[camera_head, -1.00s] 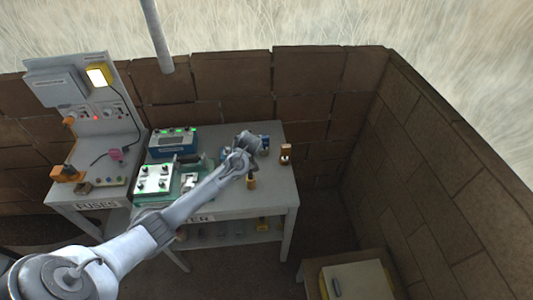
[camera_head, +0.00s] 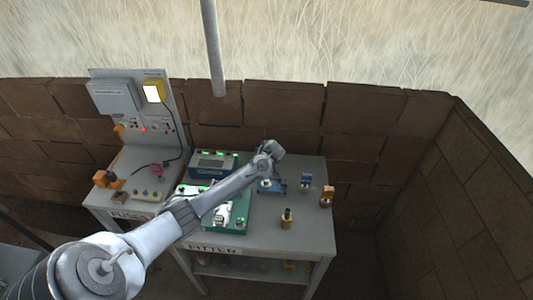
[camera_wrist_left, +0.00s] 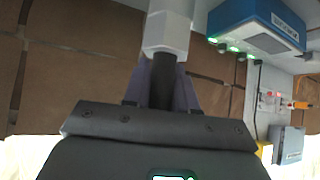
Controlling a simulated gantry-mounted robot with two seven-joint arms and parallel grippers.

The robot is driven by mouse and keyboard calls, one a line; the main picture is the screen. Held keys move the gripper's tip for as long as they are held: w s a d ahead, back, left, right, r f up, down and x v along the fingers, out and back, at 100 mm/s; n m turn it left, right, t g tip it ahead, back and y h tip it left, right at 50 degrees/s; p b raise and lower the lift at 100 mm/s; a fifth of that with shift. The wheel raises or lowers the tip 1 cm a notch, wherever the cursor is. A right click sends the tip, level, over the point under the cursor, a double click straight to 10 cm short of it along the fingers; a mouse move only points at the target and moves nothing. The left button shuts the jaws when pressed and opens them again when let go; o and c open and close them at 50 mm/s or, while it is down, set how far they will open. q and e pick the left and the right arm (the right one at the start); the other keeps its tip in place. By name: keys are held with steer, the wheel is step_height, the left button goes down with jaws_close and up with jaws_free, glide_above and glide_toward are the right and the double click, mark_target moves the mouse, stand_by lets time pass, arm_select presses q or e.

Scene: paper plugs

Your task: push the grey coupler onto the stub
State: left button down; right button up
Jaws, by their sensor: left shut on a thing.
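My left gripper (camera_head: 271,150) is over the back of the white table, above a blue fixture (camera_head: 270,187). In the left wrist view the gripper (camera_wrist_left: 163,84) is shut on a light grey piece with a faceted collar, the grey coupler (camera_wrist_left: 168,32). The coupler extends past the fingers and runs out of the top of that view. In the head view I cannot make out the coupler apart from the gripper. I cannot clearly identify the stub; it may be at the blue fixture, partly behind the arm. My right gripper is in neither view.
A blue instrument (camera_head: 214,164) and a green-edged board (camera_head: 241,222) are left of the gripper. A small blue piece (camera_head: 306,181), an orange-and-dark piece (camera_head: 327,196) and a brass-and-dark piece (camera_head: 287,219) stand at right. A panel bench (camera_head: 130,183) stands at left; a brick wall runs behind.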

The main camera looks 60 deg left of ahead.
arm_select(q)
steer(key=shift+p, duration=0.3)
steer(key=shift+f+b, duration=1.9)
steer(key=shift+f, duration=1)
steer(key=shift+p, duration=0.45)
steer(key=shift+f+b, duration=1.4)
steer(key=shift+f, duration=0.7)
steer(key=c, duration=0.8)
jaws_free()
